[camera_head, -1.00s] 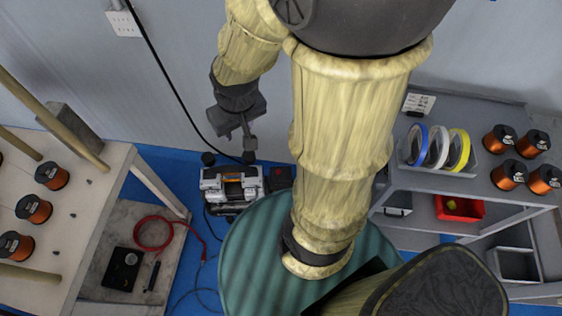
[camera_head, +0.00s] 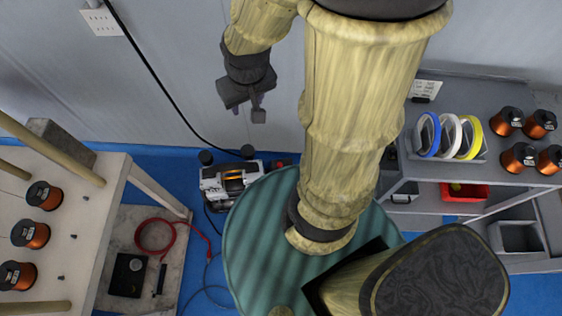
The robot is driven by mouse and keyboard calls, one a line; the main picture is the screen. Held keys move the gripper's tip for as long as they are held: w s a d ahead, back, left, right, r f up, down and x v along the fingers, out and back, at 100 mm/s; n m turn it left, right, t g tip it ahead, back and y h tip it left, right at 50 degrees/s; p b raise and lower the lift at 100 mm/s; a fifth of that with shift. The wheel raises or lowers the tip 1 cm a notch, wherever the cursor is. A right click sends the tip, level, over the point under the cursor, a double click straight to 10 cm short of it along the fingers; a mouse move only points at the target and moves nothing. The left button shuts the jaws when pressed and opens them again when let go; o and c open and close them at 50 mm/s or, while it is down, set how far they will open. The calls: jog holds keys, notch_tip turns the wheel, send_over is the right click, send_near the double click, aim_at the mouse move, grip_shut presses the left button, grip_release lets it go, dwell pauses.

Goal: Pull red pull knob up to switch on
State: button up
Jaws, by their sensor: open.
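I cannot make out a red pull knob for certain. A small dark red patch (camera_head: 281,163) shows at the right end of the coil winder (camera_head: 215,183), partly hidden behind the round green-striped surface. My gripper (camera_head: 258,112) hangs above and slightly right of the winder in the picture, pointing down. It is open, and I see nothing held in it. It looks clear of the machine.
A pale bench (camera_head: 85,215) with copper wire spools stands at left. A grey shelf unit (camera_head: 425,172) at right holds coloured tape rolls (camera_head: 449,136), more spools and a red bin (camera_head: 465,192). A black cable (camera_head: 160,82) runs down the wall to the winder.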

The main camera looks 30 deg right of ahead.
jog(key=w+d+f+m+g+b, duration=0.1)
jog(key=w+d+f+m+b, duration=0.1)
jog(key=d+f+b, duration=0.3)
jog(key=w+d+f+m+g+y+b, duration=0.1)
jog(key=w+f+m+b, duration=0.15)
jog(key=f, duration=0.55)
jog(key=w+d+f+m+g+b, duration=0.1)
jog(key=w+d+f+m+b, duration=0.1)
jog(key=f+m+b, duration=0.3)
jog(key=m+y+b, duration=0.4)
jog(key=m+b, duration=0.2)
jog(key=b, duration=0.4)
send_over(280, 164)
jog(key=w+d, duration=0.1)
jog(key=d, duration=0.6)
notch_tip(280, 164, down, 25)
jog(key=shift+w+r, duration=0.15)
jog(key=shift+r, duration=0.05)
jog(key=shift+f, duration=0.1)
jog(key=b+x, duration=0.1)
jog(key=x, duration=0.4)
jog(key=b+x, duration=0.1)
jog(key=x, duration=0.5)
jog(key=b+x, duration=0.2)
jog(key=x, duration=0.4)
jog(key=shift+s+d+f, duration=0.25)
jog(key=shift+s+d, duration=0.1)
jog(key=shift+h, duration=0.3)
jog(key=shift+c, duration=0.4)
